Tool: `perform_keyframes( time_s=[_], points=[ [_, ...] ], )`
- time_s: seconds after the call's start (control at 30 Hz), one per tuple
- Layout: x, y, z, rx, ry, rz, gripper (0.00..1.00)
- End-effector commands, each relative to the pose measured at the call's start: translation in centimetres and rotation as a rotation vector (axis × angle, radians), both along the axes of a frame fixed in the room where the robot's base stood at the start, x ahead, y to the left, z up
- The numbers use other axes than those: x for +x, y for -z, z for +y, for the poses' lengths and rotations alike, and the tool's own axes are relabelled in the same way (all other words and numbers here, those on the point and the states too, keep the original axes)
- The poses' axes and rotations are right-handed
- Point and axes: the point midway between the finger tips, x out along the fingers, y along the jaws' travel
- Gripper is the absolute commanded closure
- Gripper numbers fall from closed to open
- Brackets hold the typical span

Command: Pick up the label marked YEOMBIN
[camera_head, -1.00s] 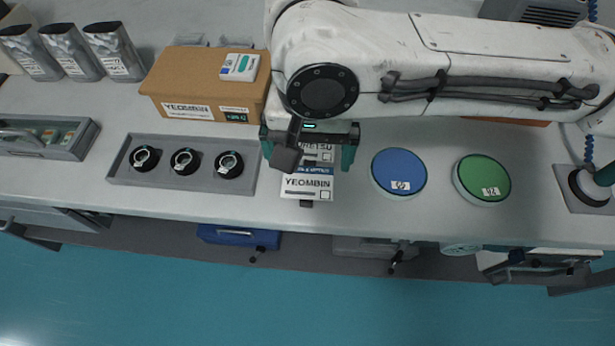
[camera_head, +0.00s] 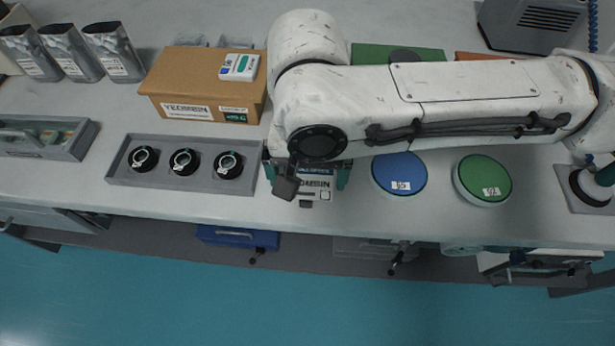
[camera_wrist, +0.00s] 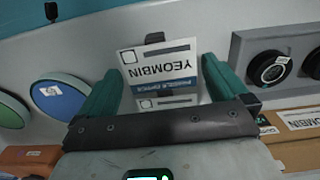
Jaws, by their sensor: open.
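The YEOMBIN label (camera_head: 313,185) is a white card with dark lettering near the front edge of the table. My gripper (camera_head: 308,180) is above it in the head view and partly hides it. In the wrist view the label (camera_wrist: 160,66) appears upside down between the two green fingers of my gripper (camera_wrist: 156,82). The fingers are apart, with nothing clamped between them. A small dark piece sits at the label's front edge. A second white card (camera_wrist: 165,102) lies just behind it, mostly hidden by my gripper.
A grey tray with three black round mounts (camera_head: 185,161) is left of the label. A cardboard box (camera_head: 200,85), also marked YEOMBIN, stands behind. Blue (camera_head: 399,174) and green (camera_head: 484,179) discs lie to the right. The table's front edge is close.

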Motion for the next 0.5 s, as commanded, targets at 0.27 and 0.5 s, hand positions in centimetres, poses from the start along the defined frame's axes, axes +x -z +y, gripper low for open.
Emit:
perform_keyframes(
  time_s=[0.27, 0.5],
  points=[
    [-0.01, 0.24, 0.00, 0.000, 0.001, 0.001, 0.00],
    [0.00, 0.23, -0.01, 0.000, 0.000, 0.000, 0.08]
  ],
)
